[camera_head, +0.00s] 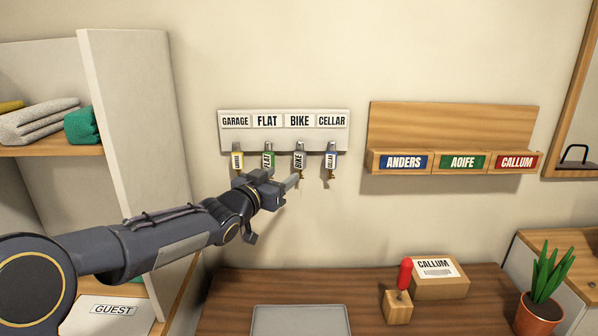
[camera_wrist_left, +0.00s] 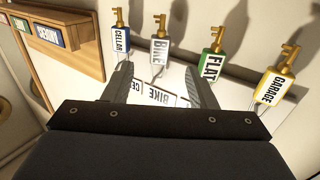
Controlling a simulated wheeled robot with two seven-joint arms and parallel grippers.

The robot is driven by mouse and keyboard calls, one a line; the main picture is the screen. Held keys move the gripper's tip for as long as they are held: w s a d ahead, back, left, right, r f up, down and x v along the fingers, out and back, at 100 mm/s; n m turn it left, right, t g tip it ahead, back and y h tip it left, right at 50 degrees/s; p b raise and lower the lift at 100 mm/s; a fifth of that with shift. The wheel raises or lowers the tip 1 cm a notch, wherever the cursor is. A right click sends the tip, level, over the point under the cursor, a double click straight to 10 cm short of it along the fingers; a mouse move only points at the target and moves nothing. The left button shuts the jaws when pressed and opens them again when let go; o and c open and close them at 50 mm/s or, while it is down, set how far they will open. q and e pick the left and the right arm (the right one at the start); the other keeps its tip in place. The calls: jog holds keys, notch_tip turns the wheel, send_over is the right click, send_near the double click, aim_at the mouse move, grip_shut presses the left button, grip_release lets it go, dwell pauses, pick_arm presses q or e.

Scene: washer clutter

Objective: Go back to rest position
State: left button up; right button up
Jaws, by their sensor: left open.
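My left gripper (camera_head: 287,186) is in front of the key rack (camera_head: 284,117), just below the hanging keys. In the left wrist view my left gripper (camera_wrist_left: 158,82) has its two fingers spread apart with nothing held. The BIKE key (camera_head: 299,160) hangs on its hook and, in the wrist view, its tag (camera_wrist_left: 159,52) appears between the fingertips; I cannot tell how far off it is. The yellow GARAGE key (camera_head: 237,161), green FLAT key (camera_head: 268,160) and blue CELLAR key (camera_head: 331,161) also hang on the rack. My right gripper is out of view.
A wooden wall shelf (camera_head: 450,125) with ANDERS, AOIFE and CALLUM labels is to the right. The table (camera_head: 320,283) below holds a grey tray (camera_head: 300,320), a red-handled block (camera_head: 398,304) and a CALLUM box (camera_head: 440,285). A shelf unit (camera_head: 125,120) flanks my left arm.

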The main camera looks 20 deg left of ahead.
pick_arm(q)
jog(key=s+a+f+n+g+y, duration=0.2)
jog(key=s+f+g, duration=0.15)
jog(key=s, duration=0.65)
jog(key=s+a+f+n+g+y, duration=0.2)
jog(key=s+f, duration=0.2)
jog(key=s, duration=0.6)
jog(key=s+d+f+g+h, duration=0.1)
jog(key=s+d+f+g, duration=0.1)
jog(key=s, duration=0.4)
jog(key=s+d+f+g+h, duration=0.1)
jog(key=s+d+f+g, duration=0.1)
jog(key=s+f, duration=0.3)
jog(key=s+d+f+g+h, duration=0.1)
jog(key=s+d+f+g, duration=0.1)
jog(key=s, duration=0.7)
notch_tip(320, 180, down, 2)
jog(key=shift+d+f, duration=0.1)
jog(key=shift+d, duration=0.35)
jog(key=shift+s+n, duration=0.1)
jog(key=shift+n, duration=0.2)
